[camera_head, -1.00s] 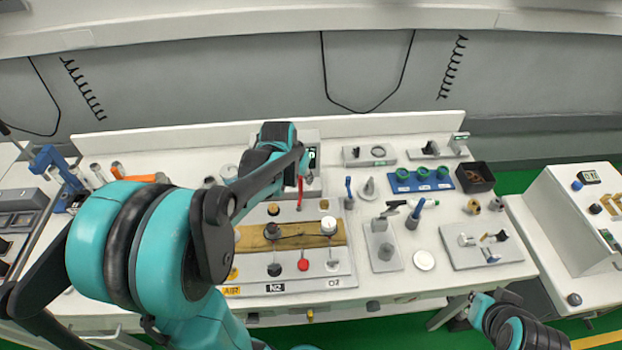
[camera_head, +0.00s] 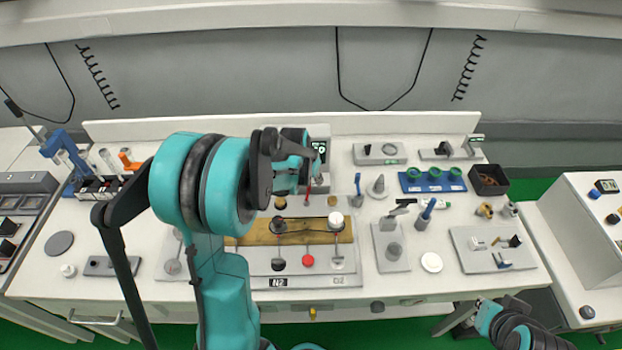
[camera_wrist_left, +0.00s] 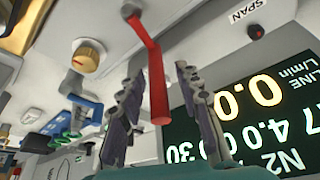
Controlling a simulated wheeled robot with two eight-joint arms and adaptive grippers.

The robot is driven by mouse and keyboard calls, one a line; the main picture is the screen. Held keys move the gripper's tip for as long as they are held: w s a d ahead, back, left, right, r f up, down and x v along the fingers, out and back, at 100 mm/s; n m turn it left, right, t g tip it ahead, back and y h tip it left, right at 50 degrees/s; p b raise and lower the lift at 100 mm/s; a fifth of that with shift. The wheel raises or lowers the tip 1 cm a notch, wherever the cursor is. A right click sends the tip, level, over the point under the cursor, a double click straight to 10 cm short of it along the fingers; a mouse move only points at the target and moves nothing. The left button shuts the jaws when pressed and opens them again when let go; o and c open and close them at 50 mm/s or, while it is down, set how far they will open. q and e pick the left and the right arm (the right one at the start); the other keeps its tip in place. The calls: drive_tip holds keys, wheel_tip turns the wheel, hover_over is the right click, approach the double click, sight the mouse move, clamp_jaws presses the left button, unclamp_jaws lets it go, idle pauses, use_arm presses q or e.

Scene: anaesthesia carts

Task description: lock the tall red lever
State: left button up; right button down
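The tall red lever (camera_wrist_left: 155,75) hangs down from its pivot in the left wrist view, between the two fingers of my left gripper (camera_wrist_left: 160,90). The fingers stand apart on either side of it, with a gap showing at each side. In the head view the red lever (camera_head: 308,187) is a small red piece just below my left gripper (camera_head: 306,172), whose fingers are too small there to read.
A brown strip (camera_head: 262,238) with knobs lies in front of the lever. A blue rack (camera_head: 432,181) with green rings and a black bin (camera_head: 488,180) stand to the right. In the left wrist view a brass knob (camera_wrist_left: 88,57) is left of the lever.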

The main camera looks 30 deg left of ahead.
use_arm(q)
drive_tip(key=shift+c, duration=0.3)
clamp_jaws()
drive_tip(key=shift+s+a+n+y, duration=0.25)
drive_tip(key=shift+a+n+y, duration=0.3)
drive_tip(key=shift+n, duration=0.75)
drive_tip(key=shift+o, duration=0.3)
unclamp_jaws()
drive_tip(key=v, duration=1.2)
drive_tip(key=shift+w+r, duration=0.1)
